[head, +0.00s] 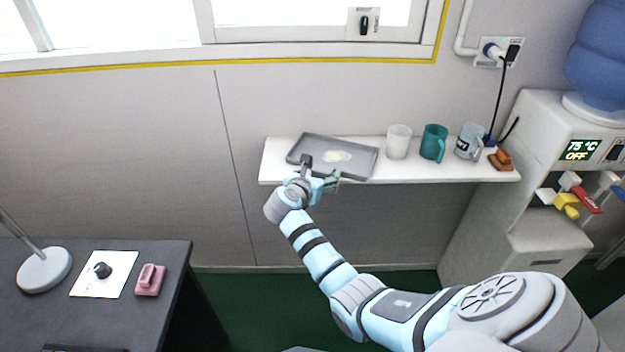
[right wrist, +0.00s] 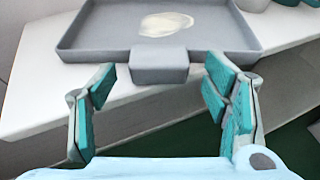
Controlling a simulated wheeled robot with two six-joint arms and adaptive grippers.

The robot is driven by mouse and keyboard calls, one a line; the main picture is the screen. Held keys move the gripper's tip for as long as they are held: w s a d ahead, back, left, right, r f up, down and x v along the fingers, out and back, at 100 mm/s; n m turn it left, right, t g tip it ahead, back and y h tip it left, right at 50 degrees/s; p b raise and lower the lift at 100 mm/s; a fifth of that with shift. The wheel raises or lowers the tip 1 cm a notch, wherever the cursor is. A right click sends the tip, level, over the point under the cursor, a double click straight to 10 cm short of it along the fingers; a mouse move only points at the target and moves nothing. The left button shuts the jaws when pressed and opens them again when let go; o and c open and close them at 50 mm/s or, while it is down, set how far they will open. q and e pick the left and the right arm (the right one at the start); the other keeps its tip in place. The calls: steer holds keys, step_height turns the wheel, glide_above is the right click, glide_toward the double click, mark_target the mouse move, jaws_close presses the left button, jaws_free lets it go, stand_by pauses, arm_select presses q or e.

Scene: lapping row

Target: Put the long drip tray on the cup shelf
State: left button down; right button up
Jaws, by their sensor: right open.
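The long drip tray (head: 358,163) is grey and shallow, with a pale wet patch in it. It rests on the left part of the white cup shelf (head: 440,173). In the right wrist view the tray (right wrist: 222,35) has a grey tab handle at its near edge, jutting over the shelf's front edge. My right gripper (head: 320,175) is at the tray's front edge. In the right wrist view the right gripper (right wrist: 155,100) is open, its teal-padded fingers on either side of the handle and apart from it. My left gripper is not in view.
A white cup (head: 398,142), a teal mug (head: 433,143) and a grey mug (head: 468,141) stand right of the tray, with a brown object (head: 502,160) at the shelf's end. A water dispenser (head: 545,130) stands at right. A dark desk (head: 95,310) is at lower left.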

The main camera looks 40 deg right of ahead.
steer(key=p+v, duration=0.3)
steer(key=v, duration=0.8)
